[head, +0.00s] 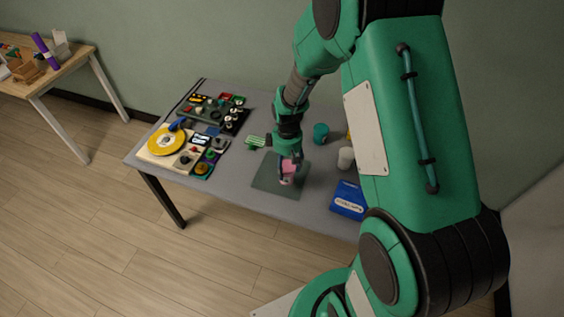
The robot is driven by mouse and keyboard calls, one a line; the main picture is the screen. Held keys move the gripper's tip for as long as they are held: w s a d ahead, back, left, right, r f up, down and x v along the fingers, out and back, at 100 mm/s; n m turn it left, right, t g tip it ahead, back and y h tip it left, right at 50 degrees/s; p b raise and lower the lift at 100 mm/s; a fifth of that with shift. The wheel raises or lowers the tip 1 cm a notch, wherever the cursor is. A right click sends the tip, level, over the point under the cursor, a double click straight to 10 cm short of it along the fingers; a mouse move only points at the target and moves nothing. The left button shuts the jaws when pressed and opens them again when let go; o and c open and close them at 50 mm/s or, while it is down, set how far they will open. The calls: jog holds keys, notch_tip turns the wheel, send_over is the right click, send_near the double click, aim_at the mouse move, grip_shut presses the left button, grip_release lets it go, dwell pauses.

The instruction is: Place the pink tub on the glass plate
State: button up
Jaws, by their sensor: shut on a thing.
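The pink tub (287,170) is small and shows between the fingers of my gripper (289,165), in the middle of the head view. My gripper points down and is shut on the tub. The glass plate (266,185) is a flat, dark greenish square on the grey table. The tub is over the plate's upper right part in the picture. I cannot tell whether the tub touches the plate or hangs just above it. My fingers partly hide the tub.
On the grey table (235,196), a teal cup (321,133), a whitish cup (345,158) and a blue box (348,200) stand right of the plate. A green item (256,141) lies behind it. A yellow spool (167,141) and several parts crowd the left.

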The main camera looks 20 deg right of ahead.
jog(key=w, duration=0.6)
jog(key=shift+w+d+f+b, duration=0.2)
jog(key=shift+d+f+b, duration=0.15)
jog(key=shift+d, duration=0.1)
jog(key=shift+f+b, duration=0.5)
jog(key=shift+f, duration=1.2)
jog(key=shift+f, duration=0.15)
jog(key=o, duration=1.2)
notch_tip(320, 180, up, 12)
jog(key=p, duration=0.2)
jog(key=shift+r, duration=0.25)
